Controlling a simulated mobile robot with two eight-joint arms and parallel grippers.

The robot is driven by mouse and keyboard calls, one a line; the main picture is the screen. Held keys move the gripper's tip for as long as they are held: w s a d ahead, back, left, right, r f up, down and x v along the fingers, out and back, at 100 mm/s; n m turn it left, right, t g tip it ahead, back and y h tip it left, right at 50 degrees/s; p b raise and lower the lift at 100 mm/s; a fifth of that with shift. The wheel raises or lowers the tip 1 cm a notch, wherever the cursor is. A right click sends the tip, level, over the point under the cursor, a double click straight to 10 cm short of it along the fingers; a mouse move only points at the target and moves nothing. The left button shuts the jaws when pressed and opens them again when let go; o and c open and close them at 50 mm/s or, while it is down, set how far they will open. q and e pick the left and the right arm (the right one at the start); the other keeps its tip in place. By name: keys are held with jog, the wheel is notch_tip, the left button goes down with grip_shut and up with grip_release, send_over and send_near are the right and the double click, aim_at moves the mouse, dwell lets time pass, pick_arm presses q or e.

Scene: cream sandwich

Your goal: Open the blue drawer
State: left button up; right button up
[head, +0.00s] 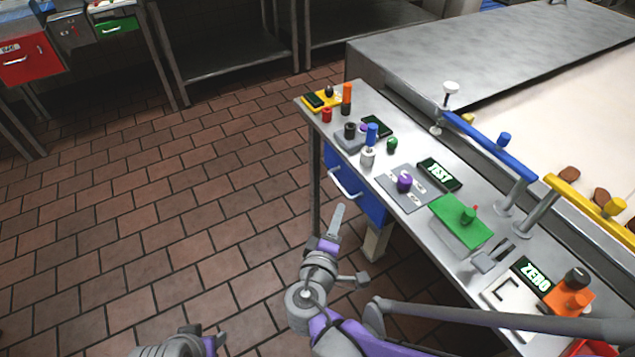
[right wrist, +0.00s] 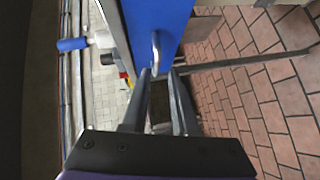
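The blue drawer (head: 366,202) is under the left end of the metal work table and looks shut. Its pale curved handle (head: 344,184) is on the front. In the right wrist view the blue drawer front (right wrist: 165,15) is at the top, with the handle (right wrist: 155,52) just beyond my fingertips. My right gripper (head: 338,215) is in front of the drawer. Its two fingers (right wrist: 159,75) are apart with nothing between them, and the handle lines up with the gap. I cannot tell whether they touch it. My left gripper (head: 215,342) is mostly cut off at the bottom edge.
The work table (head: 405,228) carries several knobs, buttons and panels, including a green block (head: 455,228) and a blue bar (head: 485,145). The tiled floor (head: 180,215) to the left is clear. A red drawer (head: 25,65) is at far left.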

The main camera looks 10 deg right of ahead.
aim_at(339, 188)
jog(key=shift+n+t, duration=0.3)
jog(key=shift+t, duration=0.1)
jog(key=x, duration=0.3)
jog(key=a+b+x, duration=0.1)
jog(key=x, duration=0.6)
jog(key=shift+w+r, duration=0.1)
jog(key=shift+w, duration=0.5)
jog(key=shift+a, duration=0.1)
grip_shut()
dwell(0.3)
